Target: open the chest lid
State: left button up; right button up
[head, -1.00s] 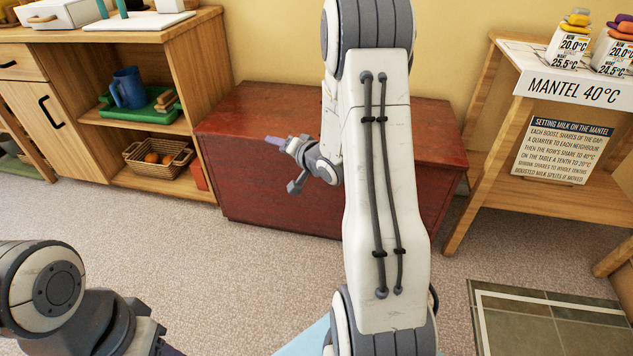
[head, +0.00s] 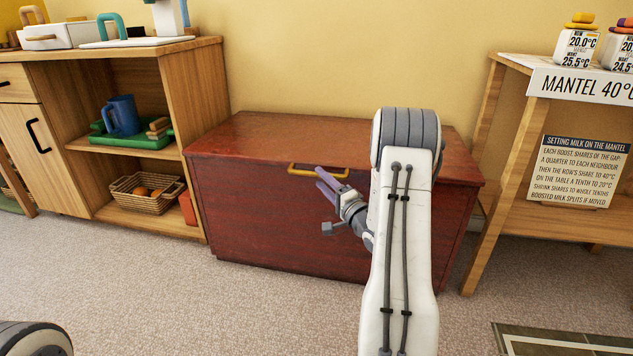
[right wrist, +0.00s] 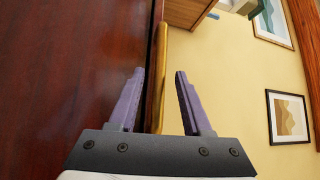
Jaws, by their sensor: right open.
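The dark red wooden chest (head: 285,215) stands against the yellow wall, and its lid (head: 270,135) is closed. A yellow bar handle (head: 305,167) is at the lid's front edge. My right gripper (head: 322,179) is open and empty at the handle's right part, fingers pointing left. In the right wrist view the handle (right wrist: 157,60) runs between the lines of the two purple fingers (right wrist: 160,73), nearer the left finger. I cannot tell whether either finger touches it. My left gripper is out of view; only part of my left arm shows at the bottom left.
A wooden shelf unit (head: 190,95) stands close to the chest's left side, with a basket (head: 147,203) and a blue mug (head: 123,115). A wooden table (head: 505,165) with signs stands at the right. The carpet (head: 200,300) in front is clear.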

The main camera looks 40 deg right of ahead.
aim_at(316, 174)
jog(key=shift+w+d+r+b, duration=0.15)
jog(key=shift+w+b, duration=0.15)
jog(key=shift+w, duration=0.65)
jog(key=shift+w+a+r+b, duration=0.1)
jog(key=shift+w+b, duration=0.15)
jog(key=shift+w, duration=0.7)
grip_shut()
jog(key=shift+d, duration=0.15)
